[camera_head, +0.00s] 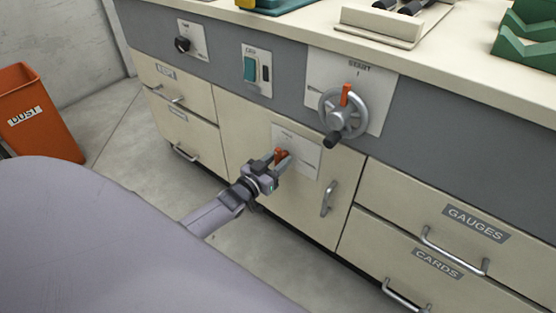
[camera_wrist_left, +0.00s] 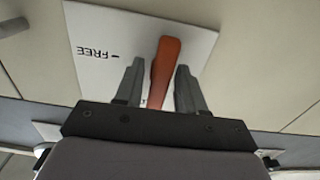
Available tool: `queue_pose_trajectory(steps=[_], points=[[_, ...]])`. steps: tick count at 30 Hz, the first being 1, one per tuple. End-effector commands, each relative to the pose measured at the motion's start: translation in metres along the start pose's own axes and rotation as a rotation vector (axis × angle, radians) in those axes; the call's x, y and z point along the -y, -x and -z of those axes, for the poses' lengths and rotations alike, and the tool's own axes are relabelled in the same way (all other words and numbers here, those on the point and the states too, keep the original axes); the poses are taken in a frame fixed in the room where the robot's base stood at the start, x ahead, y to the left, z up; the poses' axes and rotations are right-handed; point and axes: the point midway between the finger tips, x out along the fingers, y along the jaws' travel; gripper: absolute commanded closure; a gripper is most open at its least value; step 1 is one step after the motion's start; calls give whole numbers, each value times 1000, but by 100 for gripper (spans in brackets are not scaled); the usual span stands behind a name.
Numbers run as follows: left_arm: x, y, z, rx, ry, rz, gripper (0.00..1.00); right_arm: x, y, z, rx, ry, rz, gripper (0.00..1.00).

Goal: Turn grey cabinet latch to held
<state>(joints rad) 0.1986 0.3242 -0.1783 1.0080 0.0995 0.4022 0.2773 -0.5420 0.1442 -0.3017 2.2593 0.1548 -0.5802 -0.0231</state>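The latch (camera_head: 282,154) is a small orange handle on a white plate (camera_head: 309,158) on the cream cabinet door, below the handwheel. In the left wrist view the orange latch (camera_wrist_left: 164,68) stands out from the plate (camera_wrist_left: 90,48), where the word FREE shows upside down left of the latch. My left gripper (camera_head: 271,164) is at the latch. In the left wrist view its two fingers (camera_wrist_left: 160,82) are apart, one on each side of the latch, with a narrow gap showing on the left. The fingers partly hide the latch's base. My right gripper is not in view.
A metal door handle (camera_head: 328,198) is right of the plate. Above are a handwheel (camera_head: 344,112) with a dark knob, a teal switch (camera_head: 251,69) and a black knob (camera_head: 182,44). Drawers with bar handles flank the door. An orange DUST bin (camera_head: 40,110) stands left.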

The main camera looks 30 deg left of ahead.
Motion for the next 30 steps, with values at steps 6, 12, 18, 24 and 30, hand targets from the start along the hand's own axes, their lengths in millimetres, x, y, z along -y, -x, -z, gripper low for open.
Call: queue_pose_trajectory(steps=[6,12,18,24,30], points=[[0,0,0,0,-2,0,55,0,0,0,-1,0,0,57],[0,7,0,2,-3,0,55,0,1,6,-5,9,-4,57],[0,33,2,3,-1,0,55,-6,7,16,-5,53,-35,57],[0,59,1,2,-2,0,55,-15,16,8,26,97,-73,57],[0,71,1,0,-2,0,55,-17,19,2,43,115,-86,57]])
